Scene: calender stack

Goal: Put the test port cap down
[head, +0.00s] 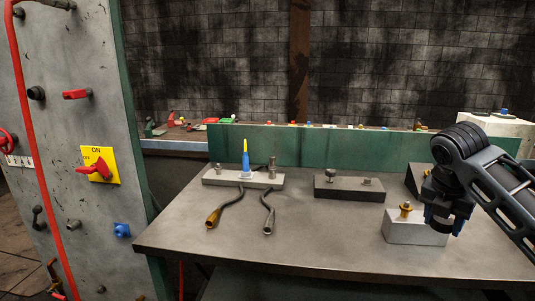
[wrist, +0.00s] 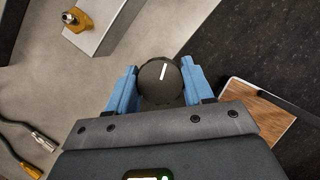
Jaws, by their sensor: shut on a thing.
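My gripper (head: 443,218), with blue fingers, is shut on a round black cap with a white line on its top. I take this black piece (wrist: 160,83) for the test port cap. It sits between both fingers (wrist: 158,88) in the wrist view. In the head view my gripper is at the right of the table, beside the right end of a light grey block (head: 408,232) with a brass fitting (head: 405,210). That fitting also shows at the upper left of the wrist view (wrist: 73,20). I cannot tell whether the cap touches anything below.
The grey table (head: 320,235) has clear room at its front and middle. A light block with a blue-tipped piece (head: 245,160) and two dark hoses stand left. A dark block (head: 349,189) with two fittings is at the middle back. A panel (head: 75,130) stands left.

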